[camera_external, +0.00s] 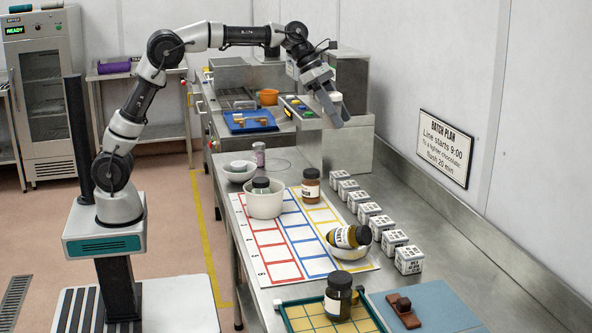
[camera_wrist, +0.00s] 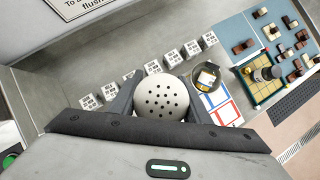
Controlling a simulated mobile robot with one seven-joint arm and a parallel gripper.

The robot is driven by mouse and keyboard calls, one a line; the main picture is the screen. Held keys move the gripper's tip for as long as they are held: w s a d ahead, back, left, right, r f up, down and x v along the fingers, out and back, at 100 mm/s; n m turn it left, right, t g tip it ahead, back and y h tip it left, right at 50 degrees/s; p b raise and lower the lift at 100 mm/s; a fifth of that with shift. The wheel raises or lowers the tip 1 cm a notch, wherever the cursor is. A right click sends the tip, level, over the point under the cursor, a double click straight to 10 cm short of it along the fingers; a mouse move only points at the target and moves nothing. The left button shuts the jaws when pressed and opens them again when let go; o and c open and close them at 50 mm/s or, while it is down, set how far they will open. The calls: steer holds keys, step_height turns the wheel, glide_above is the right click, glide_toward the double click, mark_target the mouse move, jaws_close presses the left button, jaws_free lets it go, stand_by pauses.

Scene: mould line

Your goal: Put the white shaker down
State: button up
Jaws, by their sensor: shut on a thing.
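The white shaker (camera_wrist: 160,99) has a round top with several dark holes and fills the middle of the wrist view. My gripper (camera_external: 328,103) is shut on it, with one finger on each side. In the external view only a small white part of the shaker (camera_external: 336,97) shows beside the fingers; the rest is hidden. My gripper is raised over the far part of the steel bench (camera_external: 375,157), near the button panel. I cannot tell the exact gap beneath the shaker.
Several printed white cubes (camera_external: 368,211) stand in a row along the wall side. A coloured grid sheet (camera_external: 262,232) carries a white bowl (camera_external: 263,206), a brown jar (camera_external: 311,190) and a bowl with a tilted jar (camera_external: 349,237). A button panel (camera_external: 303,117) stands at the back.

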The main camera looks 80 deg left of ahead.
step_height(320, 180, down, 23)
steer(key=shift+f+b, duration=0.1)
steer(key=shift+b, duration=0.5)
steer(key=shift+f+b, duration=0.5)
steer(key=shift+f, duration=1.85)
steer(key=shift+f, duration=0.2)
steer(key=o, duration=1.1)
